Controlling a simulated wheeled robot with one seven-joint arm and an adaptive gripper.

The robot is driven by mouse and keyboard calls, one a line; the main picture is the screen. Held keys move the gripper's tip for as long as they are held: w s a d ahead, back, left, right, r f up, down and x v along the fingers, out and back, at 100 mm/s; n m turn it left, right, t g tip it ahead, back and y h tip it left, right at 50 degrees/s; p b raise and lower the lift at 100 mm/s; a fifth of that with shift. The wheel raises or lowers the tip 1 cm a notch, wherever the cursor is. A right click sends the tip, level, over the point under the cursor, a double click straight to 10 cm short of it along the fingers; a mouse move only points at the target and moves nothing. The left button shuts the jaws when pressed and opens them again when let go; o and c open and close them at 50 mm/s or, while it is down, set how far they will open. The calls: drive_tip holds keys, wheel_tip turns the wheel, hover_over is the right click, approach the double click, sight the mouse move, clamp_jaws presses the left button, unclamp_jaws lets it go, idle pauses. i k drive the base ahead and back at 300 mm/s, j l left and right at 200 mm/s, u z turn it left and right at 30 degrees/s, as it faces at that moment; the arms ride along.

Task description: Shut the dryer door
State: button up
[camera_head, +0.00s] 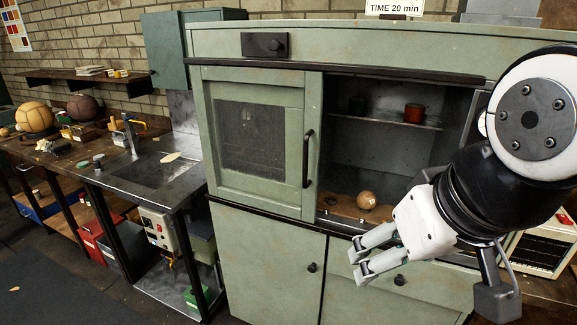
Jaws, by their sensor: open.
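The dryer is a pale green cabinet (350,47) with a dark knob panel on top. Its door (215,140) has a mesh window and an upright black handle (307,158), and covers the left half of the front. The right half is open, showing a dark interior with a shelf (385,118) and a tan ball (367,200) on a brown base. My gripper (354,264) is open and empty, in front of the lower cabinet, below and to the right of the handle and apart from it. My arm hides the right end of the opening.
Two small pots, one reddish (414,112), stand on the inner shelf. Lower cabinet doors with knobs (312,267) lie below a dark ledge. A sink bench (150,172) stands left, with large balls (34,116) beyond it. A sign (395,8) reads "TIME 20 min".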

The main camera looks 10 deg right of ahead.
sight(313, 81)
drive_tip(key=i+j, duration=0.2)
drive_tip(key=i, duration=0.15)
drive_tip(key=i+j, duration=0.2)
drive_tip(key=i, duration=0.15)
drive_tip(key=i+j, duration=0.2)
drive_tip(key=i, duration=0.15)
drive_tip(key=u, duration=0.05)
